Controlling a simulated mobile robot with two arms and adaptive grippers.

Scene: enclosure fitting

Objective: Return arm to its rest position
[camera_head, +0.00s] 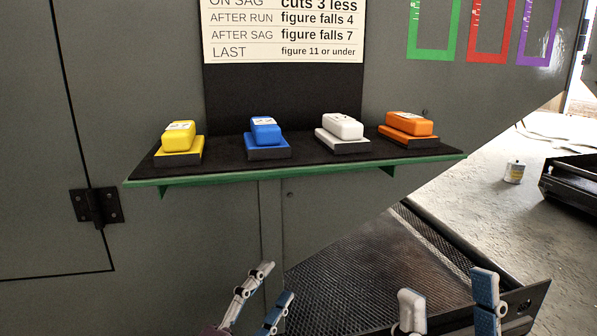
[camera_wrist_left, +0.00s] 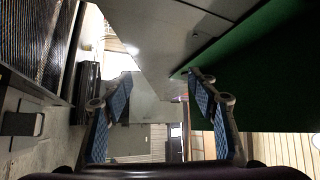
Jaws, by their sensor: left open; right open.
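My left gripper (camera_head: 270,287) is at the bottom middle of the head view, below the shelf, with its fingers apart and nothing between them. In the left wrist view its two blue-padded fingers (camera_wrist_left: 163,92) are spread and empty. My right gripper (camera_head: 449,290) is at the bottom right of the head view, its fingers apart and nothing seen between them. Both grippers are cut off by the lower edge. Neither appears to touch the shelf or its blocks.
A green-edged shelf (camera_head: 300,172) carries yellow (camera_head: 178,142), blue (camera_head: 265,133), white (camera_head: 343,126) and orange (camera_head: 409,124) blocks on coloured bases. A sign (camera_head: 283,30) hangs above. A dark mesh tray (camera_head: 375,255) lies below right. The shelf's green underside (camera_wrist_left: 275,65) shows in the wrist view.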

